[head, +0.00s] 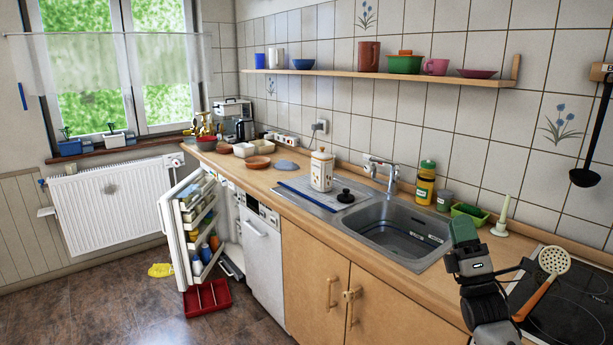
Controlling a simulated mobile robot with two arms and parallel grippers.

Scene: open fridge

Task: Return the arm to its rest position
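My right arm comes in at the lower right, with its gripper (465,238) pointing up in front of the right rim of the sink. My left gripper is not in view. The fridge (202,230) under the counter stands with its door open, and the door shelves hold several items.
The counter carries a sink (398,238), a white canister (321,171), a yellow bottle (425,186) and a hob (572,308). A slotted spoon (553,262) is close to my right arm. A red tray (208,299) and a yellow cloth (161,270) lie on the floor, which is otherwise clear at the left.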

